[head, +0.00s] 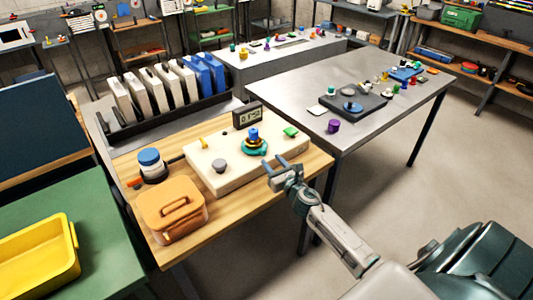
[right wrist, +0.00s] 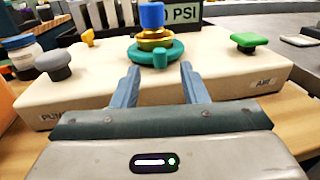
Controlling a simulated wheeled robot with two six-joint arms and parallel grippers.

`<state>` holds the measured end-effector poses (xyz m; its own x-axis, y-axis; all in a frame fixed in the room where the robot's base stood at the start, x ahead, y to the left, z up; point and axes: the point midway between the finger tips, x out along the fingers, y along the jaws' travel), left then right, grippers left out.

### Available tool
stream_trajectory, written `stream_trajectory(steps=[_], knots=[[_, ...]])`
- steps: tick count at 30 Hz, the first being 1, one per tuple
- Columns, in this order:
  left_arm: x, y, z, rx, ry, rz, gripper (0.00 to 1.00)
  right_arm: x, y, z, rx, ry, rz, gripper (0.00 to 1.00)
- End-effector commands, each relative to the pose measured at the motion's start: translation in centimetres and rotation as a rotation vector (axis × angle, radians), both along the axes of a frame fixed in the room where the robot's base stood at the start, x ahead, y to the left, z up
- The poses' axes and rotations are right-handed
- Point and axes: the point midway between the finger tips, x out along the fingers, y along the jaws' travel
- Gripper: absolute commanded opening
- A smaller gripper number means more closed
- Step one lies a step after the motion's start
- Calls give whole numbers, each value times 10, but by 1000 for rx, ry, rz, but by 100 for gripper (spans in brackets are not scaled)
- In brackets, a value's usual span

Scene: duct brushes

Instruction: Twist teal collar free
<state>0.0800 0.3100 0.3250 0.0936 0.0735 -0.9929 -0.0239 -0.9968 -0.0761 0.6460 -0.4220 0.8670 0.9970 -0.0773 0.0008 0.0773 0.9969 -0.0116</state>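The teal collar (head: 255,147) is a ring around the base of a brass fitting with a blue top (head: 253,133), on a cream panel block (head: 225,165). In the right wrist view the teal collar (right wrist: 156,53) has a small lug facing me, below the brass part and blue top (right wrist: 151,16). My right gripper (head: 274,170) is open, its two blue-grey fingers pointing at the collar from the front right. In the right wrist view the fingertips (right wrist: 157,72) stand apart just short of the collar, with nothing between them. My left gripper is not in view.
On the block are a grey knob (head: 219,165), a green knob (head: 291,132) and a yellow lever (head: 203,143). A PSI display (head: 247,115) stands behind it. An orange case (head: 172,210) and a blue-lidded jar (head: 151,164) stand to the left. Bare wood (head: 312,158) shows at right.

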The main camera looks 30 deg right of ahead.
Motion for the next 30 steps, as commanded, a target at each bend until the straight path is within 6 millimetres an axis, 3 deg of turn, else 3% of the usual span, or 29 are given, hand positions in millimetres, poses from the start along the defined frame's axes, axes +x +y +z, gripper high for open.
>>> stream_trajectory(steps=[3, 9, 20, 21, 27, 30], knots=[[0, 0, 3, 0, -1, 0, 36, 21, -2, 1, 4, -1, -2, 40], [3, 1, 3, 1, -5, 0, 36, 43, -4, -1, 3, 1, -2, 40], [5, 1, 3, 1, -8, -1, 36, 48, -4, -1, 3, 1, 0, 40], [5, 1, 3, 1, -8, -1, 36, 48, -4, -1, 3, 1, -1, 38], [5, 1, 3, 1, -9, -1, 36, 48, -4, -1, 3, 1, -1, 0], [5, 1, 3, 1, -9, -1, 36, 48, -4, -1, 3, 1, 0, 0]])
